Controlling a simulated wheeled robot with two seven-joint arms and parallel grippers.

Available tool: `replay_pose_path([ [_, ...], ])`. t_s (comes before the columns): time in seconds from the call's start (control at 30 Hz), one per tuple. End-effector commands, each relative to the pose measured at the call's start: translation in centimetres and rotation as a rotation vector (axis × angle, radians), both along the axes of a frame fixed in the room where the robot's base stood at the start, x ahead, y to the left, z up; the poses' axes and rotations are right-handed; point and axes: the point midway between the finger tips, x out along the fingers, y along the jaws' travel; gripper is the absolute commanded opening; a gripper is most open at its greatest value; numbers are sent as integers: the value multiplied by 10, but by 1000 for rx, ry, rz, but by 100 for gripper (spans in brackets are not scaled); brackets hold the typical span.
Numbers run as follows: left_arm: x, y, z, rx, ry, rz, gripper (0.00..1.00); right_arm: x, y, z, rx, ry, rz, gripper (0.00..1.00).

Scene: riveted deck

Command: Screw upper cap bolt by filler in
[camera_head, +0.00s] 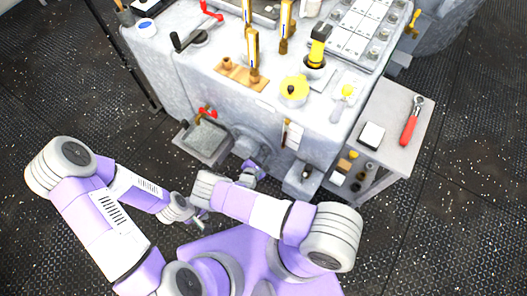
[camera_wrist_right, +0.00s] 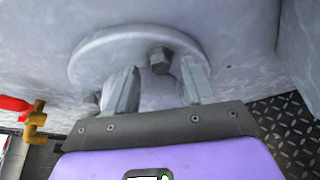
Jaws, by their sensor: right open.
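In the right wrist view a round grey cap (camera_wrist_right: 98,58) sits on the grey machine wall. A dark hex bolt head (camera_wrist_right: 159,60) stands out at its upper right rim. Another grey bolt-like lump (camera_wrist_right: 90,102) shows lower left, partly hidden by a finger. My right gripper (camera_wrist_right: 160,78) is open, its two fingers on either side of the upper bolt; I cannot tell whether they touch it. In the head view my right gripper (camera_head: 252,170) is small at the machine's front, partly behind my arm. My left gripper (camera_head: 200,221) hangs low over the floor; its jaws are unclear.
A red-handled brass valve (camera_wrist_right: 34,120) is left of the cap, above a grey tray box (camera_head: 203,140) in the head view. A side table (camera_head: 413,150) with a red-handled ratchet (camera_head: 411,122) stands right. Dark floor (camera_head: 420,240) is clear at lower right.

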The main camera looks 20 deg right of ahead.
Motion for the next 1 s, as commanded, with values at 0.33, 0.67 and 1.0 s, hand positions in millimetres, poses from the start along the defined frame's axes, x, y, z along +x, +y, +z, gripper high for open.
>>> replay_pose_path([
  [0.33,0,0,0,0,0,0,52,3,-3,-4,2,1,5,52],
  [0.67,0,0,0,0,0,0,52,3,-3,-3,2,1,5,8],
  [1.0,0,0,0,0,0,0,52,2,-3,-3,20,-24,5,0],
])
